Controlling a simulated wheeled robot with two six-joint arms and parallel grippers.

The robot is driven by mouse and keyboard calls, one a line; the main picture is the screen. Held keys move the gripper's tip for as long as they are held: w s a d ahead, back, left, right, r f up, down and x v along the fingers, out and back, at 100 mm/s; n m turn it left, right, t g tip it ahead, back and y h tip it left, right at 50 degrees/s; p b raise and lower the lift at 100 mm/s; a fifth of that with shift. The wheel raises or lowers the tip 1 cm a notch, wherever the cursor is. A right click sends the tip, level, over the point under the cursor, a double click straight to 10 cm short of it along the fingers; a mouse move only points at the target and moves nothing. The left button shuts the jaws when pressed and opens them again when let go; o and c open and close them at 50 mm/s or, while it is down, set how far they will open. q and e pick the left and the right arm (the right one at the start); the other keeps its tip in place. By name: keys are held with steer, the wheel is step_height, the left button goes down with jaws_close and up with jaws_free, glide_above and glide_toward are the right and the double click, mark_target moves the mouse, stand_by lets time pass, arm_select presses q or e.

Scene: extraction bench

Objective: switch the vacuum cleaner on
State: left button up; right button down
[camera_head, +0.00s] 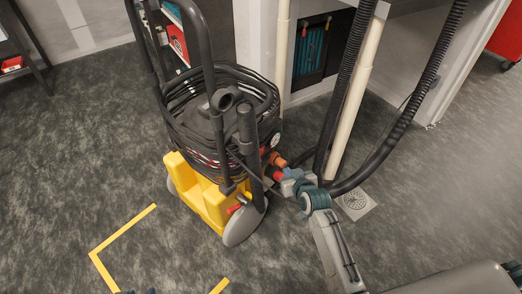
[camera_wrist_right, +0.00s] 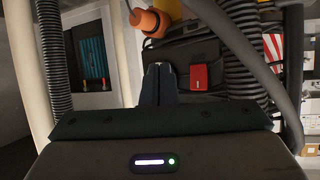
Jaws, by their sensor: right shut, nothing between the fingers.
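The vacuum cleaner (camera_head: 205,195) stands upright at the centre left in the head view, with a yellow base, grey wheels and a dark cable coil. In the right wrist view, a small red rocker switch (camera_wrist_right: 199,76) sits on its dark body (camera_wrist_right: 210,52). My right gripper (camera_head: 277,180) is at the vacuum's right side, its tips partly hidden among the hose parts. In the right wrist view, its shut, empty fingers (camera_wrist_right: 160,68) point at the dark body just left of the red switch. Whether they touch the body, I cannot tell.
A black ribbed hose (camera_head: 410,110) loops beside my right arm, with a cream pipe (camera_head: 354,95) close by. An orange hose fitting (camera_wrist_right: 148,21) is above the fingers. A floor drain (camera_head: 355,202) lies to the right. The carpet in front is clear, with yellow tape marks (camera_head: 118,232).

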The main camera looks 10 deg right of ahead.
mark_target(261, 151)
arm_select(q)
steer(key=shift+f, duration=0.1)
